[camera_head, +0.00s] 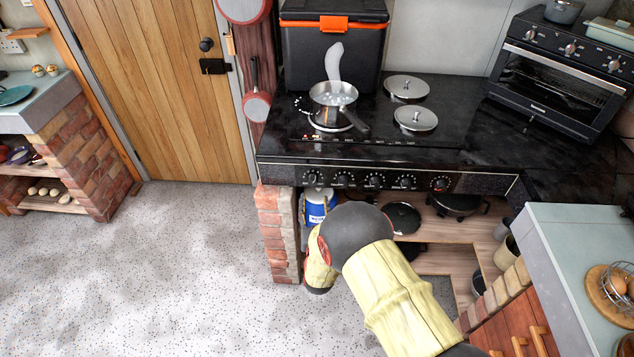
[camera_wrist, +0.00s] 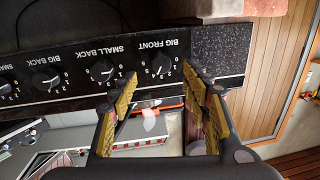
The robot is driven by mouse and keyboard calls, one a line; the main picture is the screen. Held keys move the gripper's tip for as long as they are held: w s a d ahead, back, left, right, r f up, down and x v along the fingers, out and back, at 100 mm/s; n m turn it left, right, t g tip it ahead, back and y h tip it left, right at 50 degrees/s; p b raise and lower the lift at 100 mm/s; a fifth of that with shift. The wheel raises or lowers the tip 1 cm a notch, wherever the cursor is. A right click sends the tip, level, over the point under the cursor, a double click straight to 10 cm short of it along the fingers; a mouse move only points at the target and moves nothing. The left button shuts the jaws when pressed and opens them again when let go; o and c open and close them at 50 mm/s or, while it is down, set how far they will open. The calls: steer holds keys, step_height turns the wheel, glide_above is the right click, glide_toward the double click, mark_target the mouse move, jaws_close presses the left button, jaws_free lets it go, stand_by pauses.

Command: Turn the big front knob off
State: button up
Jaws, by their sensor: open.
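The stove's front panel (camera_head: 370,180) carries a row of black knobs. The big front knob (camera_wrist: 161,66) sits below upside-down "BIG FRONT" lettering in the wrist view. In the head view it appears to be the leftmost knob (camera_head: 312,178). My gripper (camera_wrist: 166,76) is open, with its yellow-padded fingers on either side of the knob in the picture. Contact or exact distance cannot be told. The knob has a pale mark, but its exact setting is too small to read. In the head view my arm hides the gripper's fingers.
A steaming saucepan (camera_head: 334,98) stands on the front-left burner. Lids (camera_head: 415,117) cover other burners. A brick pillar (camera_head: 278,230) and a shelf with a blue-and-white container (camera_head: 318,206) lie below the panel. A grey counter (camera_head: 570,250) stands at right. Floor (camera_head: 160,270) is clear at left.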

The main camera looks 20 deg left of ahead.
mark_target(313, 183)
steer(key=x, duration=0.2)
steer(key=b+x, duration=0.1)
steer(key=x, duration=0.2)
steer(key=b+x, duration=0.1)
steer(key=x, duration=0.1)
steer(key=shift+w+a+r, duration=0.2)
steer(key=shift+w+r, duration=0.05)
steer(key=shift+w, duration=0.1)
steer(key=shift+c, duration=1.4)
steer(key=c, duration=0.8)
steer(key=shift+c, duration=0.5)
